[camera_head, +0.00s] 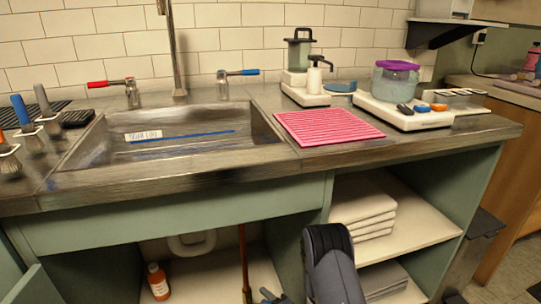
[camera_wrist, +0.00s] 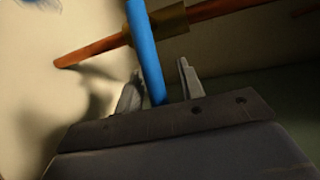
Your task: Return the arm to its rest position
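My gripper (camera_wrist: 160,70) shows from behind in the wrist view, its two grey fingers apart. A blue lever (camera_wrist: 146,45) runs down between the fingers, with a visible gap to the right finger. Whether the left finger touches it I cannot tell. In the head view my arm reaches down in front of the open cabinet below the counter. My gripper (camera_head: 272,296) is only partly in view at the bottom edge there.
A copper pipe (camera_wrist: 95,50) with a brass fitting (camera_wrist: 168,20) crosses close ahead of the fingers. The cabinet shelf (camera_head: 415,235) with folded towels (camera_head: 360,207) is beside my arm. An orange bottle (camera_head: 157,282) stands under the sink (camera_head: 190,140). A bin (camera_head: 470,250) stands right.

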